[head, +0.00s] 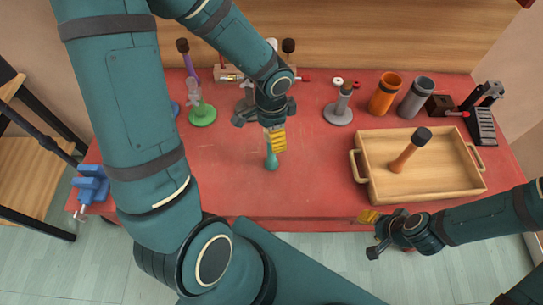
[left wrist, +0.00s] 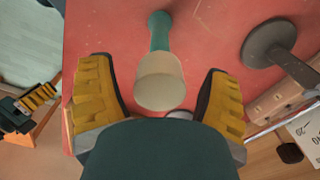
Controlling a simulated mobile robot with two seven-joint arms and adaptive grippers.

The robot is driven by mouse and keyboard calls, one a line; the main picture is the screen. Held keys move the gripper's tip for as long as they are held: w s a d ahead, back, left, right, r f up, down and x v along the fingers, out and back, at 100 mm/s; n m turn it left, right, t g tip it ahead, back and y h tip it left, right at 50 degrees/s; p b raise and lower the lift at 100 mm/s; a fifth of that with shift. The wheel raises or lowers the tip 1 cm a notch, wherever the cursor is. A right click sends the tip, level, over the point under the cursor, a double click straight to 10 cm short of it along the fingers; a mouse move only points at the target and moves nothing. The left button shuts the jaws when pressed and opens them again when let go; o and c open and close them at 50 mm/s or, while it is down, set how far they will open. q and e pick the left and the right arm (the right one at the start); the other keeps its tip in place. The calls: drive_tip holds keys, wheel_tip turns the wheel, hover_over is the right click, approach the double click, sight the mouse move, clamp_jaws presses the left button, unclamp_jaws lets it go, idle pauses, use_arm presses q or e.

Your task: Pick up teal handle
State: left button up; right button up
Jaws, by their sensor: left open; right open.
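The teal handle (head: 271,161) lies on the red bench top below my left gripper (head: 277,137) in the head view. My right gripper (head: 369,232) is open and empty, off the bench's front edge below the tray.
A wooden tray (head: 375,185) with a brown-handled, dark-headed mallet (head: 411,148) is at the right. A grey stand (head: 338,112), orange cup (head: 385,93) and grey cup (head: 415,97) stand behind it. A green stand (head: 202,114) is at back left, a blue vise (head: 91,184) at front left.

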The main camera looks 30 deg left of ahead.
use_arm(q)
clamp_jaws()
idle(0.3)
